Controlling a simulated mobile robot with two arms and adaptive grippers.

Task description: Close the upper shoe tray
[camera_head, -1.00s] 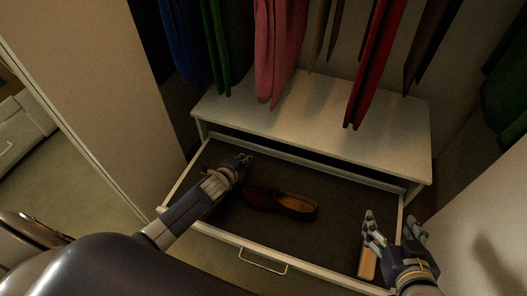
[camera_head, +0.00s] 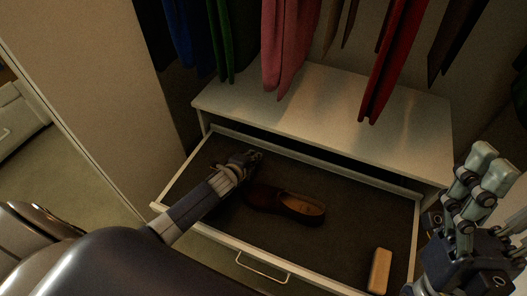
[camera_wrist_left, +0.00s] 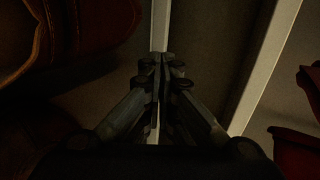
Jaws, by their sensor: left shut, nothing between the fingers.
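The upper shoe tray (camera_head: 345,232) is pulled out from under a white shelf, with its front rail and handle (camera_head: 262,267) toward me. A brown shoe (camera_head: 300,207) lies in its middle. My left gripper (camera_head: 256,156) is shut and empty, over the tray's rear left part, left of and behind the shoe. In the left wrist view its fingers (camera_wrist_left: 161,60) are together near a pale rail; whether they touch it I cannot tell. My right gripper (camera_head: 488,165) is raised to the right of the tray, fingers up; its opening is unclear.
A wooden block (camera_head: 380,271) lies in the tray's front right corner. The white shelf top (camera_head: 330,105) is bare. Clothes (camera_head: 385,65) hang above it. A pale panel (camera_head: 75,90) stands on the left. Reddish shoes (camera_wrist_left: 85,30) show at the edges of the left wrist view.

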